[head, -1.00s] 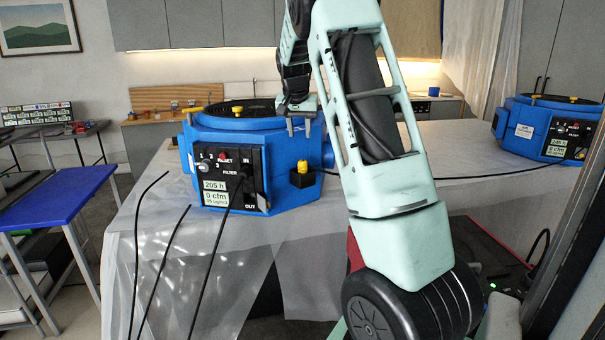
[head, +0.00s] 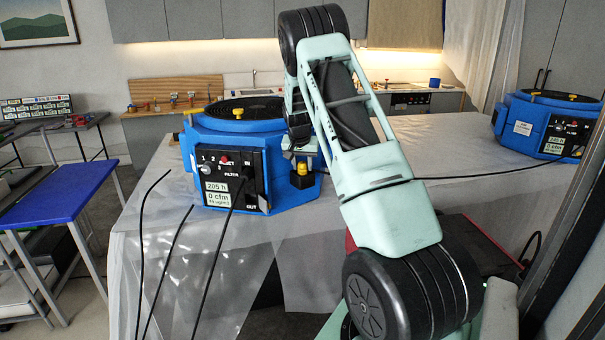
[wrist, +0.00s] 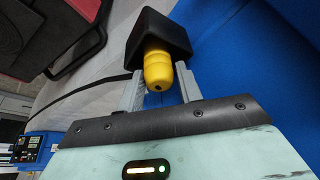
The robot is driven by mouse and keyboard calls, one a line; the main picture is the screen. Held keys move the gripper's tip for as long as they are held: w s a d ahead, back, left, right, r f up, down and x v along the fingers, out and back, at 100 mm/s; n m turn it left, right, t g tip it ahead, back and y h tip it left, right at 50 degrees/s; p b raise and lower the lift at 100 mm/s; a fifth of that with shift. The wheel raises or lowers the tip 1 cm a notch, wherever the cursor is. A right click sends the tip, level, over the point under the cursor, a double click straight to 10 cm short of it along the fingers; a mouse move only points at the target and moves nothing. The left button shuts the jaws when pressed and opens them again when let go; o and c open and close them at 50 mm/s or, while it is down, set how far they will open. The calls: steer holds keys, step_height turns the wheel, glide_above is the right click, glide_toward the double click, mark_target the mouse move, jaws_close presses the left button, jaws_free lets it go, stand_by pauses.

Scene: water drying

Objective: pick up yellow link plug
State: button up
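The yellow link plug (head: 302,168) stands in a black block (head: 302,182) at the right side of the near blue machine (head: 278,194). In the wrist view the plug (wrist: 157,68) is a rounded yellow cylinder whose far end is in the black block (wrist: 156,32). My gripper (head: 302,158) is at the plug, coming from above. In the wrist view my gripper (wrist: 159,85) is open, one grey finger on each side of the plug, with narrow gaps. Whether a finger touches the plug is hard to tell.
The near machine has a black panel (head: 228,160) with knobs, and black cables hang in front of it. A second blue machine (head: 535,135) is at the right on the plastic-covered table (head: 430,148). A blue side table (head: 60,195) stands at the left.

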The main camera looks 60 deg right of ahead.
steer(key=shift+f, duration=0.15)
steer(key=c, duration=0.6)
step_height(320, 180, up, 18)
steer(key=b, duration=0.3)
steer(key=shift+b, duration=0.4)
